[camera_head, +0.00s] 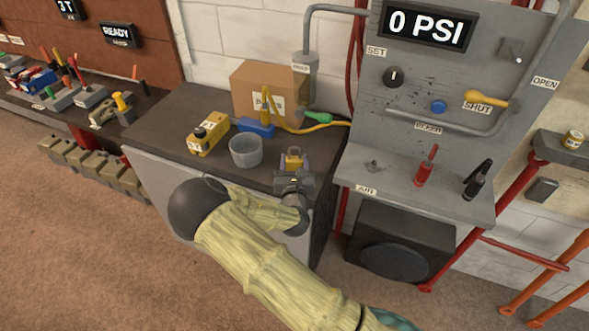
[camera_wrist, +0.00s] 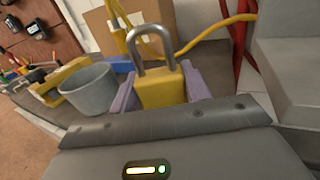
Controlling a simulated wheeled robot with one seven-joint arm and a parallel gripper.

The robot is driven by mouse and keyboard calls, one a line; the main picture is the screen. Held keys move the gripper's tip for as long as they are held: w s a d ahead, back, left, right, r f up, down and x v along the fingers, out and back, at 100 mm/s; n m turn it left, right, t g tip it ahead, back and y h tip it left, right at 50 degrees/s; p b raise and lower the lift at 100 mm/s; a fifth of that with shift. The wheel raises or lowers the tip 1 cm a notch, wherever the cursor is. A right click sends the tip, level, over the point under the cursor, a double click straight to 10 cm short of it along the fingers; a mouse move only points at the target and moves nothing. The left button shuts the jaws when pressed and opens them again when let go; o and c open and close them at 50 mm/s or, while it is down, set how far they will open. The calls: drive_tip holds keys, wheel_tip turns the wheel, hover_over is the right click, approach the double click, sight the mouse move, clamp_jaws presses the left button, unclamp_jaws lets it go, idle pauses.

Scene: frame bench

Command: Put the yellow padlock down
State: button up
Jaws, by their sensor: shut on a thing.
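The yellow padlock (camera_head: 293,160) is at the front right of the dark-topped cabinet in the head view, with its shackle up. In the wrist view the padlock (camera_wrist: 161,90) stands upright between the two purple finger pads, its silver shackle on top. My gripper (camera_head: 294,165) is shut on the padlock's body; it also shows in the wrist view (camera_wrist: 161,92). The padlock's underside is hidden, so I cannot tell whether it touches the cabinet top (camera_head: 180,162).
A grey cup (camera_head: 246,152) stands left of my gripper, and a yellow device (camera_head: 208,134) lies beyond it. A cardboard box (camera_head: 262,85), a blue tool (camera_head: 255,127) and a yellow hose (camera_head: 310,127) are behind. The grey pressure panel (camera_head: 450,75) rises at right.

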sight(295, 169)
wheel_tip(295, 169, down, 3)
drive_tip(key=shift+w+r, duration=0.1)
drive_tip(key=shift+r, duration=0.1)
drive_tip(key=shift+d+f, duration=0.15)
drive_tip(key=shift+f, duration=0.15)
drive_tip(key=shift+s+a+f, duration=0.15)
drive_tip(key=shift+s+a, duration=0.15)
drive_tip(key=shift+a, duration=0.15)
drive_tip(key=o, duration=1.1)
drive_tip(key=shift+d, duration=0.2)
drive_tip(key=s+b, duration=0.1)
drive_tip(key=s, duration=1)
drive_tip(key=shift+s+d+r+b, duration=0.2)
drive_tip(key=shift+s+d+b, duration=0.05)
drive_tip(key=shift+s+b, duration=0.15)
